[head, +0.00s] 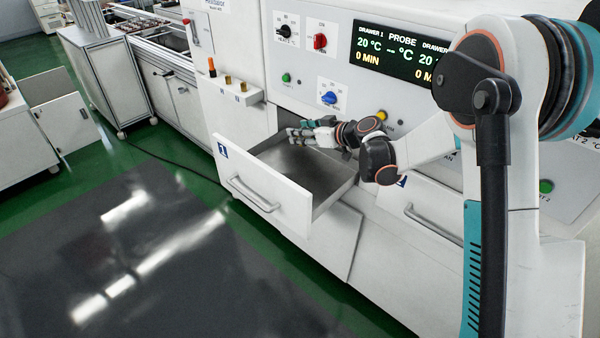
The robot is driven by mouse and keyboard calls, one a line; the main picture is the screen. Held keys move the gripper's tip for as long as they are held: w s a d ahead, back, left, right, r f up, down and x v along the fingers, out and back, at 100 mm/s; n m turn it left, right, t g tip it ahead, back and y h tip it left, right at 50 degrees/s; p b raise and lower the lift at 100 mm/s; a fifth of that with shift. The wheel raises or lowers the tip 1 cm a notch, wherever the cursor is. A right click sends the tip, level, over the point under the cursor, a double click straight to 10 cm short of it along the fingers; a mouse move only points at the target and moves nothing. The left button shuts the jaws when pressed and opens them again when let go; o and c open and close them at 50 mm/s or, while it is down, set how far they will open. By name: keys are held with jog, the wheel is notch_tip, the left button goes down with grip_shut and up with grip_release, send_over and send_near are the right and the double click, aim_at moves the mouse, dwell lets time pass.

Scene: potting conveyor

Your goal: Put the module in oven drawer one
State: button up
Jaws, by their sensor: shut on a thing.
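Oven drawer one (262,186), a white-fronted drawer with a bar handle and a blue "1" label, is pulled open. The part of its grey metal floor that shows is bare. My gripper (300,133) is over the back part of the open drawer, pointing left. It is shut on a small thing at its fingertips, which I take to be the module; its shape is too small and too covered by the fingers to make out. I cannot tell how high it is above the drawer floor.
The oven panel with knobs and a display (402,50) rises behind the drawer. A second drawer (435,215), shut, is to the right, partly behind my arm. Grey floor matting (150,260) in front is clear.

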aim_at(302, 184)
notch_tip(302, 184, down, 19)
jog(key=b, duration=0.6)
jog(key=shift+r, duration=0.25)
jog(key=o, duration=1.1)
